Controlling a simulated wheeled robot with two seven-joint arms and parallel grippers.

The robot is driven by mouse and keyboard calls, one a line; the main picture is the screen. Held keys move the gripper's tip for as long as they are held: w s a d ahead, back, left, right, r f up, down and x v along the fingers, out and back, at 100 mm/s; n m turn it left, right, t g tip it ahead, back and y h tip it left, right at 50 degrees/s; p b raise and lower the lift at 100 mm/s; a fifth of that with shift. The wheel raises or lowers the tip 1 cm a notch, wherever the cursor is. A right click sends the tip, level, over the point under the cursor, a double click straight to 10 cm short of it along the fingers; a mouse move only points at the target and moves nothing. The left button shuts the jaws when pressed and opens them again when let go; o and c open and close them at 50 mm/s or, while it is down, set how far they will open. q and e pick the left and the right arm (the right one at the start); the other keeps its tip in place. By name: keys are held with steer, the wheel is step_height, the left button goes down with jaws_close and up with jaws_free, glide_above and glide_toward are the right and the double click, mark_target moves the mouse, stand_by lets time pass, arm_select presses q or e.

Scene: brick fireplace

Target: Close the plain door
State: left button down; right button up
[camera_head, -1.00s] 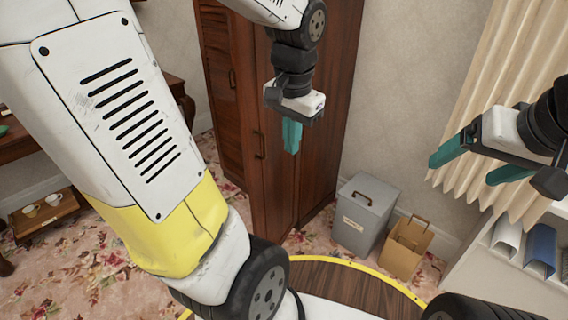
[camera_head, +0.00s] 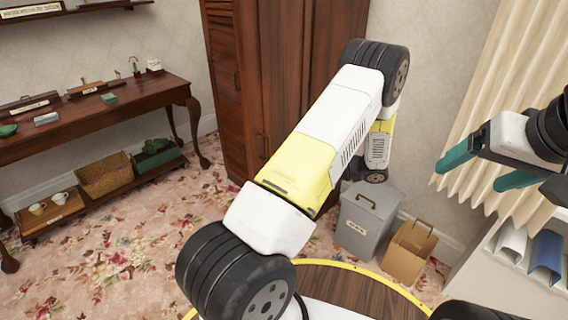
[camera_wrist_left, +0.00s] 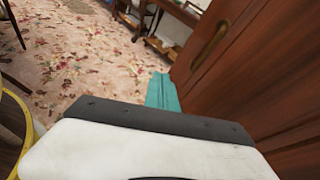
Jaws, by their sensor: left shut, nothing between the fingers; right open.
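The plain door (camera_head: 282,85) is a smooth dark-wood panel on the tall wardrobe, with a handle (camera_head: 262,145) near its left edge. It appears to stand out from the slatted door beside it; the exact gap is unclear. My left arm covers its lower part and hides my left gripper in the head view. In the left wrist view my left gripper (camera_wrist_left: 162,92) is shut and empty. A dark-wood panel with a handle (camera_wrist_left: 210,45) is just right of its teal fingers; contact cannot be told. My right gripper (camera_head: 485,169) is open and empty, before the curtain.
The slatted door (camera_head: 225,85) is left of the plain door. A grey bin (camera_head: 365,225) and a cardboard box (camera_head: 408,250) stand right of the wardrobe. A side table (camera_head: 95,115) is at left. Flowered carpet (camera_head: 130,250) lies clear in front.

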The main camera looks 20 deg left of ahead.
arm_select(q)
step_height(320, 180, down, 8)
steer(key=w+d+m+t+y, duration=0.2)
steer(key=w+m+t+y, duration=0.1)
steer(key=m+t+y, duration=0.15)
steer(key=w+a, duration=0.1)
steer(key=a, duration=1.3)
steer(key=shift+w+a+f+m+h, duration=0.15)
steer(key=shift+w+m+h, duration=0.2)
steer(key=shift+h, duration=0.1)
